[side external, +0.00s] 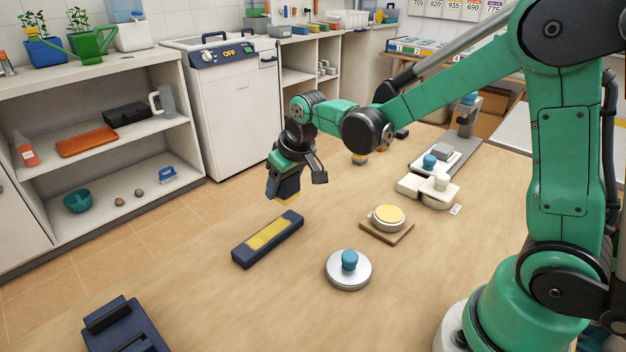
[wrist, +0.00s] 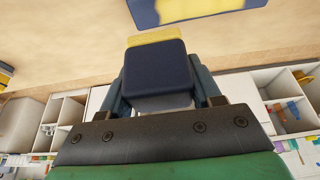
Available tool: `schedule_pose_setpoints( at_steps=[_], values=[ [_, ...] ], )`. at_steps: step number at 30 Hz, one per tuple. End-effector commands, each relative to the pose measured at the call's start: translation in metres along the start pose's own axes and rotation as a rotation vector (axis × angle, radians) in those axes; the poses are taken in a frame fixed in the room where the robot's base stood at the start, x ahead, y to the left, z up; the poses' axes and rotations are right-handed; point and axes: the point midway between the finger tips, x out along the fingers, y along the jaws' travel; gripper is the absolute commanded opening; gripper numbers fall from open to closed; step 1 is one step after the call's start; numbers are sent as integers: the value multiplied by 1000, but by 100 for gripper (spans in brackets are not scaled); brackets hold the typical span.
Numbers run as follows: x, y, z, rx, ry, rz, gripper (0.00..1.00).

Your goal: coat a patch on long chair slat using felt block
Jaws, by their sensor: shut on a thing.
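The long chair slat (side external: 240,254) is a dark blue bar lying flat on the wooden table in the side external view. A yellow patch (side external: 268,234) runs along its top; the slat also shows at the top of the wrist view (wrist: 145,12). My gripper (side external: 289,172) is shut on the felt block (side external: 287,188), a dark navy block with a yellow face. In the wrist view the block (wrist: 156,70) sits between both fingers, its yellow edge toward the slat. The block is above the table, past the slat's upper right end, apart from it.
A round dish with yellow content (side external: 389,215) stands on a wooden board right of the slat. A silver lid with a blue knob (side external: 348,270) lies nearer. A dark blue fixture (side external: 125,330) is at the front left. Table around the slat is clear.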

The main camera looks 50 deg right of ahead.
Motion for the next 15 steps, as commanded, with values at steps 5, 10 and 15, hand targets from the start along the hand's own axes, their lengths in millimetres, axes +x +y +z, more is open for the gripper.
schedule_pose_setpoints(
  at_steps=[5, 10, 15],
  values=[
    [-15, 0, -6, 0, 0, 0, 8],
    [-27, 0, -11, 0, 0, 0, 8],
    [-30, 0, -12, 0, 0, 0, 8]
  ],
)
